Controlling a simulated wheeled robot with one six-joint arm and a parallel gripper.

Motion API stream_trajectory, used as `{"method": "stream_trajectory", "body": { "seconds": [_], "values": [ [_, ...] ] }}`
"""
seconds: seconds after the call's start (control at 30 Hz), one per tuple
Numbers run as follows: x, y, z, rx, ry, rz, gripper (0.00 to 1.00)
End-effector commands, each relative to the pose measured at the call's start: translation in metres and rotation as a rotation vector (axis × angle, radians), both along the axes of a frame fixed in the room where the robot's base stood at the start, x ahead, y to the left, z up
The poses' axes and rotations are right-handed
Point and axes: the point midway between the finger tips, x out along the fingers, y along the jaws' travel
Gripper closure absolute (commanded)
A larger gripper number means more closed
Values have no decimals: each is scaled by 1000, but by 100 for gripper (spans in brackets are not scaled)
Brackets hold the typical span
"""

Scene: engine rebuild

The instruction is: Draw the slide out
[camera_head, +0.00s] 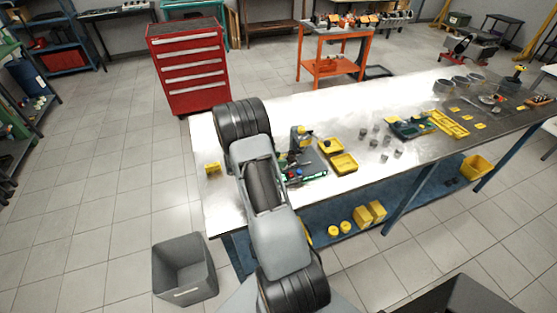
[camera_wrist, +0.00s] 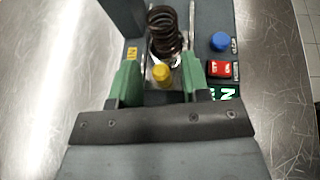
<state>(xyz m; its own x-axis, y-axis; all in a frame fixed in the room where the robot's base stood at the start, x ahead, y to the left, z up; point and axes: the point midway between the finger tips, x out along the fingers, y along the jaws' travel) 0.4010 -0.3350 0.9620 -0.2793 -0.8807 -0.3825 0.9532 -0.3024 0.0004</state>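A yellow knob (camera_wrist: 162,74) sits at the near end of what looks like the slide, a small metal piece (camera_wrist: 151,62) in a channel of a dark grey bench device (camera_wrist: 218,14). A dark coil spring (camera_wrist: 164,32) stands just behind the knob. My gripper (camera_wrist: 161,72) is open, with one green finger on each side of the knob and a gap visible on both sides. In the head view the device (camera_head: 305,166) is on the workbench, partly hidden by my arm. My gripper cannot be made out there.
The device has a blue button (camera_wrist: 221,41), a red switch (camera_wrist: 219,68) and a lit green display (camera_wrist: 226,92). Yellow bins (camera_head: 343,163) and several small metal cups stand to its right on the workbench (camera_head: 400,100). A grey bin (camera_head: 185,270) is on the floor.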

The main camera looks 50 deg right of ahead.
Motion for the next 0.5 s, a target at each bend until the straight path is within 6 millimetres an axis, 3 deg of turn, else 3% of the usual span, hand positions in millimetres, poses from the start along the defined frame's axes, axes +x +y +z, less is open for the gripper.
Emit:
{"method": "stream_trajectory", "body": {
  "seconds": [0.27,0.5],
  "values": [
    [2,5,2,-1,0,2,57],
    [15,42,16,-1,-4,5,57]
  ]
}}
